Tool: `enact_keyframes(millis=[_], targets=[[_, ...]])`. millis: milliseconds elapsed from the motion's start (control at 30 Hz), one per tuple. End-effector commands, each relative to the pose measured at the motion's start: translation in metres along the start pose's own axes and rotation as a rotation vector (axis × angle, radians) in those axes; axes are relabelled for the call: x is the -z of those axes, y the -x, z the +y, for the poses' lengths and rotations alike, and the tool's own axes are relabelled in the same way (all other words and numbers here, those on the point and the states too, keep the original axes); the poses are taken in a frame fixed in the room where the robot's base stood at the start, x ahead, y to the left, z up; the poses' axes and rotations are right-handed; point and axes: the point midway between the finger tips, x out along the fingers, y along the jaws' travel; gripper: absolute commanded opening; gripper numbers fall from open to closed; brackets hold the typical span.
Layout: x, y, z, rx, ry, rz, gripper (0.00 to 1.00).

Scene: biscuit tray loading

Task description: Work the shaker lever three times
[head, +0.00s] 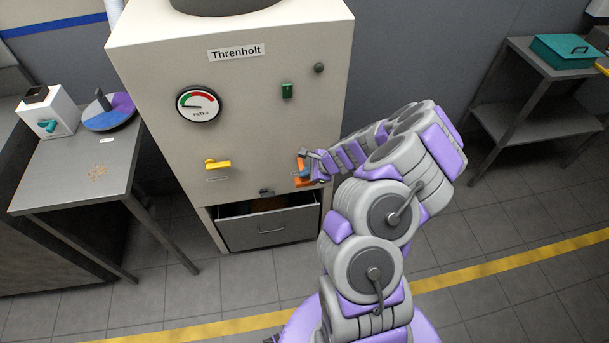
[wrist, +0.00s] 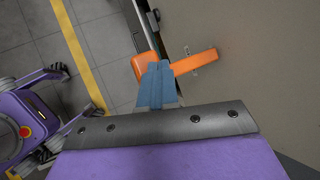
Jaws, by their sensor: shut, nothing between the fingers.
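An orange lever (head: 301,183) sits low on the right of the front of the cream cabinet labelled Threnholt (head: 150,110). In the wrist view the orange lever (wrist: 195,61) shows as a bar with a wider block at its left end. My gripper (wrist: 157,70) is shut and empty, its blue fingertips over or against the lever near that block; I cannot tell whether they touch. In the head view my gripper (head: 303,166) is at the lever and partly hides it. A yellow handle (head: 217,164) is on the cabinet's left side.
A grey drawer (head: 270,230) below stands partly open. A filter gauge (head: 199,104) and a green switch (head: 287,90) are higher up. A metal table (head: 75,175) stands at left, a shelf stand (head: 540,122) with a teal box (head: 565,51) at right. The floor at right is clear.

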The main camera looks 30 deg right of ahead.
Motion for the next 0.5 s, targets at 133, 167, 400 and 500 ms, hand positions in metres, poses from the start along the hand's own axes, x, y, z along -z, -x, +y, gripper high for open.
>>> enact_keyframes(millis=[133,167,400,500], targets=[[0.0011,-0.0014,0.0010,0.000,0.000,0.000,0.00],[0.0013,-0.0016,0.0011,0.000,0.000,0.000,0.00],[0.0026,-0.0034,0.0025,0.000,0.000,0.000,0.00],[0.0031,-0.0042,0.0030,0.000,0.000,0.000,0.00]])
